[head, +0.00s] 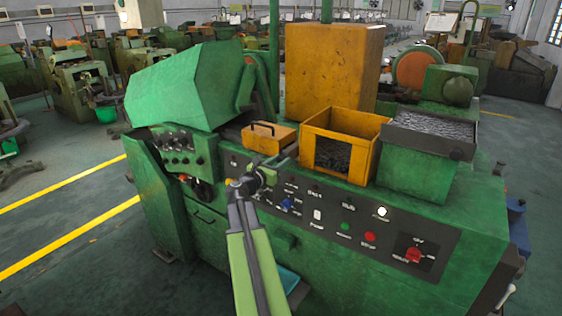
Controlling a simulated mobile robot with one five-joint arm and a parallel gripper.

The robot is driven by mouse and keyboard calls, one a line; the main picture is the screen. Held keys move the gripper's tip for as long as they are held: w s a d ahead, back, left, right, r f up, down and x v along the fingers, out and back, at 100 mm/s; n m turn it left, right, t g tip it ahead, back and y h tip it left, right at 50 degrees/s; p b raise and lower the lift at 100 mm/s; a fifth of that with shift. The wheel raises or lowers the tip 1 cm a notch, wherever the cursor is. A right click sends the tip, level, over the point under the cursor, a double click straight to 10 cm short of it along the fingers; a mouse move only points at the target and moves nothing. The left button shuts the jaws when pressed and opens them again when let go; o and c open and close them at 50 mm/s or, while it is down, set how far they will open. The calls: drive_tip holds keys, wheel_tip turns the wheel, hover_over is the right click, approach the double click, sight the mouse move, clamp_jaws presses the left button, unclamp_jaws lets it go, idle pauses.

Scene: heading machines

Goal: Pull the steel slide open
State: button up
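My gripper (268,177) is in front of the machine's control panel, below the yellow block. It looks small and dark here, and its fingers cannot be made out clearly. I cannot tell whether it touches anything. My arm hides part of the machine's front.
An open yellow bin (392,128) with dark pieces stands right of the block. A grey tray (432,127) of small metal parts is farther right. A green hood (185,85) rises at left. The panel (400,236) carries several buttons.

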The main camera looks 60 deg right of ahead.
drive_tip(key=o, duration=0.3)
drive_tip(key=shift+a, duration=0.1)
